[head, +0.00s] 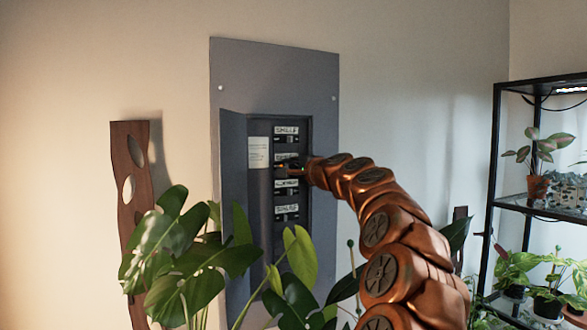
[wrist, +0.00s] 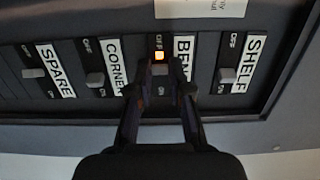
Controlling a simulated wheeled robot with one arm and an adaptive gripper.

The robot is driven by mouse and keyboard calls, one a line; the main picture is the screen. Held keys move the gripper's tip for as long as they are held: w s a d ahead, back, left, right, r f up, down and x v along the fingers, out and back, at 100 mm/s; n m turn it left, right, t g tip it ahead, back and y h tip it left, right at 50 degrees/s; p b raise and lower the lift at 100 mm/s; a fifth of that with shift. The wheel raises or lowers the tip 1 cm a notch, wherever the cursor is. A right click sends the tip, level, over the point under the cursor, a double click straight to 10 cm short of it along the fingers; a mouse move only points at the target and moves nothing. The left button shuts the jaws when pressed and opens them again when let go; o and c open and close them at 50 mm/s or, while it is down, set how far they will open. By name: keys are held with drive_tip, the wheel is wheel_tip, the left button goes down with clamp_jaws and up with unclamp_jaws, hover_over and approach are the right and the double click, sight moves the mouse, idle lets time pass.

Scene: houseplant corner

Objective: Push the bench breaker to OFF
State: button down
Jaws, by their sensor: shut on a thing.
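The bench breaker (wrist: 159,42) is in the breaker panel, with its white label (wrist: 183,52) beside it, partly covered by my gripper. Its OFF mark is at the top in the wrist view. A small amber light glows on it. My gripper (wrist: 157,78) is shut on its lever, which is mostly hidden between the fingertips, so its exact position is hard to tell. In the head view, my gripper (head: 292,168) reaches into the panel's recess at the second row from the top.
The shelf breaker (wrist: 228,74) is on one side, the corner breaker (wrist: 95,78) and spare breaker (wrist: 33,73) on the other. The grey panel (head: 275,70) has a raised frame. Leafy plants (head: 185,250) stand in front below; a black shelf rack (head: 495,170) is at right.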

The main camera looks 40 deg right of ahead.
drive_tip(key=shift+w+a+r+m+g+h+p, duration=0.15)
drive_tip(key=shift+m+h+p, duration=0.2)
drive_tip(key=shift+h, duration=0.2)
drive_tip(key=shift+s+a+f+m+g+h+p, duration=0.15)
drive_tip(key=shift+m+h+p, duration=0.2)
drive_tip(key=shift+h, duration=0.2)
drive_tip(key=shift+w+r, duration=0.1)
drive_tip(key=shift+m+h, duration=0.3)
drive_tip(key=shift+h, duration=0.1)
drive_tip(key=c, duration=1.1)
unclamp_jaws()
drive_tip(key=shift+r+v, duration=0.2)
drive_tip(key=shift+v, duration=5.8)
drive_tip(key=shift+f, duration=0.15)
